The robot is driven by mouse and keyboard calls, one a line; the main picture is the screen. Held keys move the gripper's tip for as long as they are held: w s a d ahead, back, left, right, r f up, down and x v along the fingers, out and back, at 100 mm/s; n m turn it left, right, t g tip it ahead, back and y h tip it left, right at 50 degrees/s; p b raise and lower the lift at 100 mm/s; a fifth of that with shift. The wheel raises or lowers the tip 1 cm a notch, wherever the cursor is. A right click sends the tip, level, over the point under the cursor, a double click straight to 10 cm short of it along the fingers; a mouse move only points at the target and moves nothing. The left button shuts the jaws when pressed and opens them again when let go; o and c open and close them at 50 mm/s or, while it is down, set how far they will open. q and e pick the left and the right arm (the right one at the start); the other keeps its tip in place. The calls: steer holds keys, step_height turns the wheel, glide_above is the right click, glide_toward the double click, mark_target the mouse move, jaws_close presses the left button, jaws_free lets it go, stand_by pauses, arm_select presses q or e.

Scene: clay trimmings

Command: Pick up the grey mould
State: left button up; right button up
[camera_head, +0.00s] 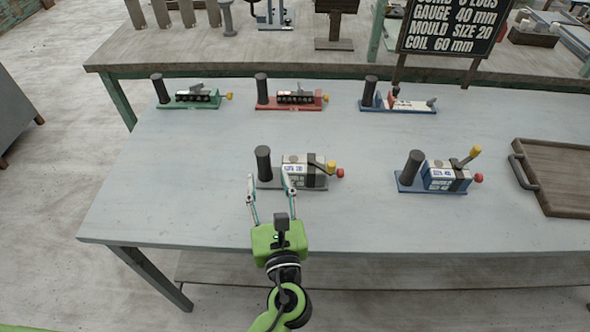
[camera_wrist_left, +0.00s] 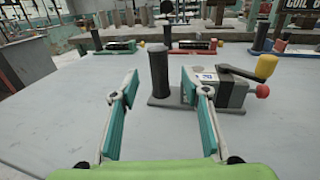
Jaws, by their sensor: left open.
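The grey mould (camera_head: 308,172) sits on the near part of the table. It has a black upright handle at its left end, a white label, a yellow-tipped lever and a red knob. My left gripper (camera_head: 269,180) is open in front of its handle. In the left wrist view, the grey mould (camera_wrist_left: 232,91) shows ahead and to the right, with its handle seen between the two open fingertips (camera_wrist_left: 159,88). Nothing is held. My right gripper is not in view.
A blue mould (camera_head: 438,177) stands to the right, beside a wooden tray (camera_head: 558,204). Green (camera_head: 190,103), red (camera_head: 291,104) and blue-and-white (camera_head: 405,106) devices stand in a row behind. A black sign (camera_head: 452,28) stands at the back. The table's (camera_head: 170,205) front left is clear.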

mark_target(264, 162)
arm_select(q)
steer(key=shift+w+a, duration=0.15)
steer(key=shift+w, duration=0.6)
steer(key=x, duration=0.4)
steer(key=shift+w+a+b, duration=0.15)
steer(key=shift+a+b, duration=0.05)
steer(key=shift+b, duration=0.2)
steer(key=shift+w, duration=0.3)
steer(key=shift+c, duration=0.2)
jaws_close()
steer(key=shift+r, duration=0.1)
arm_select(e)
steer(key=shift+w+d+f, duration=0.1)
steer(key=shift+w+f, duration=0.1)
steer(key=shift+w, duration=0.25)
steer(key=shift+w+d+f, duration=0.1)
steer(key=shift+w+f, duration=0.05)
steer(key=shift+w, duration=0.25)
